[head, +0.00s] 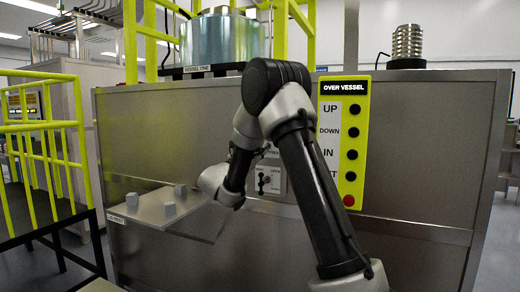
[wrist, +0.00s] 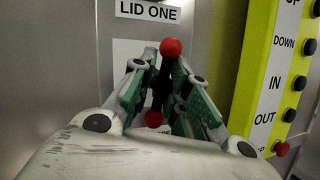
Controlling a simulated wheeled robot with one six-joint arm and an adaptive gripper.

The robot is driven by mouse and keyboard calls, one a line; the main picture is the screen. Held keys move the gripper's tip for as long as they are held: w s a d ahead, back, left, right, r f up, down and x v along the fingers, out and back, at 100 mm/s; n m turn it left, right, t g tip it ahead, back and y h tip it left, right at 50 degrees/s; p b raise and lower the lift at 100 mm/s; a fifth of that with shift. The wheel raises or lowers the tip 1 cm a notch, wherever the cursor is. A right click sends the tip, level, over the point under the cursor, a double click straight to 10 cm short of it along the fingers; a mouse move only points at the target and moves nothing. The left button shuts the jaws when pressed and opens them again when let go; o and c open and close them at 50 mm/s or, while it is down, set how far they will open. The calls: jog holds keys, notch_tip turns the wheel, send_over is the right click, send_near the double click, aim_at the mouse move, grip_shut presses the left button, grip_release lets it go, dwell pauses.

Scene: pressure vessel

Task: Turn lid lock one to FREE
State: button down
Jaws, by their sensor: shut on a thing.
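In the wrist view my gripper (wrist: 164,70) has its green-padded fingers closed around a dark lever with a red ball end (wrist: 170,48), under the LID ONE label (wrist: 150,10). The red ball shows just past the fingertips. A second red ball (wrist: 153,119) shows lower down between the fingers. The white plate (wrist: 126,58) behind is mostly covered by my gripper, so I cannot read the lock's position marks. In the head view my own arm hides my gripper and the lever.
The yellow OVER VESSEL button panel (head: 342,140) stands close to the right; it also shows in the wrist view (wrist: 270,85). A small switch plate (head: 270,182) is partly behind my arm. A shelf (head: 150,212) with several grey blocks juts out at left, near my wrist.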

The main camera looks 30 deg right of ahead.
jog(key=shift+s+d+f+n+t, duration=0.15)
jog(key=shift+n+t, duration=0.25)
jog(key=shift+n, duration=0.45)
jog(key=shift+w+d+n+t, duration=0.1)
jog(key=shift+n+t, duration=0.3)
jog(key=shift+n, duration=0.75)
jog(key=c, duration=1.5)
grip_release()
jog(key=shift+s+d+r, duration=0.1)
jog(key=shift+r, duration=0.1)
jog(key=shift+a, duration=0.2)
jog(key=v, duration=1.1)
jog(key=shift+s+a+f, duration=0.2)
jog(key=shift+s+f, duration=0.05)
